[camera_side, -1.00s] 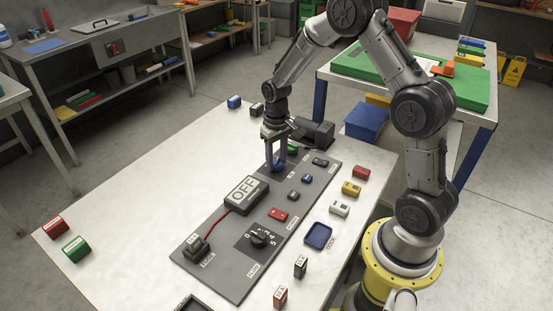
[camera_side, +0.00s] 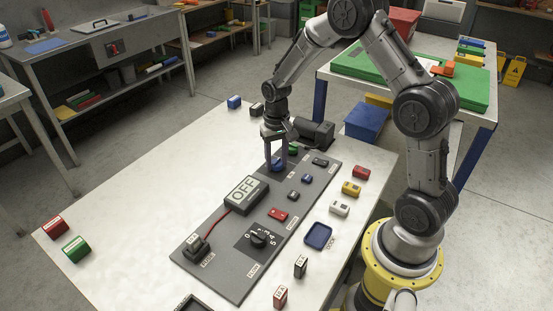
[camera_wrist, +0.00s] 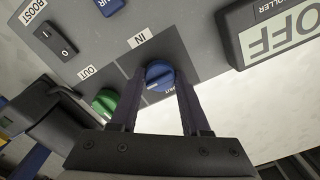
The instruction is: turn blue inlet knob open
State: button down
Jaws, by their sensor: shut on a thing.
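The blue inlet knob (camera_wrist: 159,77) sits on the grey panel (camera_wrist: 197,45) beside the "IN" label, with a pale mark on its face. It shows small in the side view (camera_side: 277,167). My gripper (camera_side: 275,163) points down over it, and in the wrist view its two fingers (camera_wrist: 157,88) are closed on opposite sides of the knob. Lettering beside the knob is partly hidden by a finger. A display box (camera_side: 244,194) reads "OFF".
A green knob (camera_wrist: 105,102) by the "OUT" label is close to one finger. A dark motor-like housing (camera_side: 314,133) stands behind my gripper. A rocker switch (camera_wrist: 55,41) marked "BOOST" and a flow dial (camera_side: 259,237) are on the panel.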

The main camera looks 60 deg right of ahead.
jog(key=shift+c, duration=1.9)
grip_release()
notch_tip(320, 180, up, 14)
jog(key=shift+a, duration=0.1)
notch_tip(320, 180, up, 7)
jog(key=n+t, duration=0.1)
jog(key=t, duration=0.1)
send_over(276, 161)
jog(key=s+a, duration=0.1)
jog(key=a, duration=0.2)
jog(key=s+a+r+n+t, duration=0.2)
jog(key=s+a+r, duration=0.35)
jog(key=s, duration=0.35)
jog(key=s+a+f+n+t, duration=0.1)
jog(key=s+f+n, duration=0.3)
jog(key=s, duration=0.9)
jog(key=shift+a+f+t, duration=0.15)
jog(key=shift+a+t, duration=0.15)
jog(key=shift+a, duration=0.35)
